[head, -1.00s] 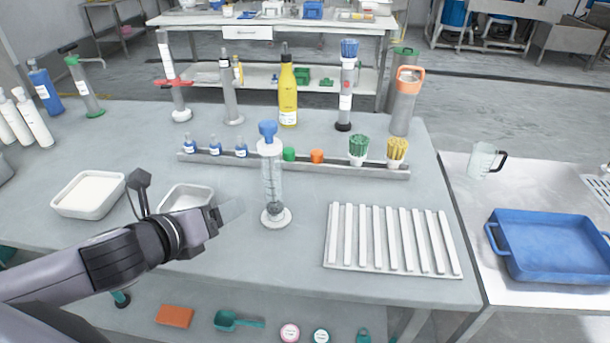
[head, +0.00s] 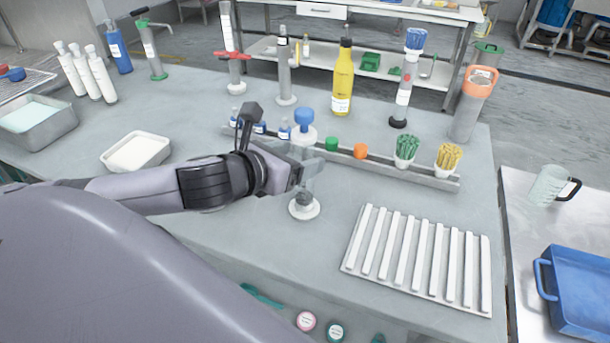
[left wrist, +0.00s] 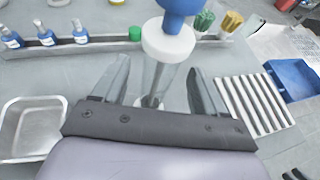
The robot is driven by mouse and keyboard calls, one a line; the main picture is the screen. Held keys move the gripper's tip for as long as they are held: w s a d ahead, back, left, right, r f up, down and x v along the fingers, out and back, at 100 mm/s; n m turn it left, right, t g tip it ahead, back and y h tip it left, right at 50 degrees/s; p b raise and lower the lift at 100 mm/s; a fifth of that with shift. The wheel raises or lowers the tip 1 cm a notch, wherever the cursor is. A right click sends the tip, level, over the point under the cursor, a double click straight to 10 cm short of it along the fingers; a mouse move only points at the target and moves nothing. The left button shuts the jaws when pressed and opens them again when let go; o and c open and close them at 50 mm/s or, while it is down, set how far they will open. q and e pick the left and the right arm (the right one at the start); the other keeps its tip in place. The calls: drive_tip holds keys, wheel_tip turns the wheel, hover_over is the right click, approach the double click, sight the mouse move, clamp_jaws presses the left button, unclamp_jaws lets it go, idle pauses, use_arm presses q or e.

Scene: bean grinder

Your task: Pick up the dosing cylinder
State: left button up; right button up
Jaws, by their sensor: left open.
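The dosing cylinder (head: 304,208) stands upright on the grey table, a clear tube with a blue top, a white collar and a round white base. My left gripper (head: 310,162) is at the middle of its tube in the head view and hides part of it. In the left wrist view, the cylinder's white collar (left wrist: 168,42) shows ahead, and its clear tube runs down between the two spread fingers of my left gripper (left wrist: 160,78). The fingers are open, with a visible gap beside the tube. Whether either finger touches it, I cannot tell. My right gripper is not in view.
Behind the cylinder runs a rack (head: 385,168) with small bottles, caps and brush-like bundles. A white slatted tray (head: 420,258) lies to the right. A white dish (head: 135,150) sits at the left. Tall bottles, including a yellow one (head: 342,80), stand at the back.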

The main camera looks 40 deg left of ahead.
use_arm(q)
drive_tip(key=shift+x, duration=2.3)
drive_tip(key=shift+s, duration=0.1)
drive_tip(key=shift+a, duration=0.1)
drive_tip(key=c, duration=1.2)
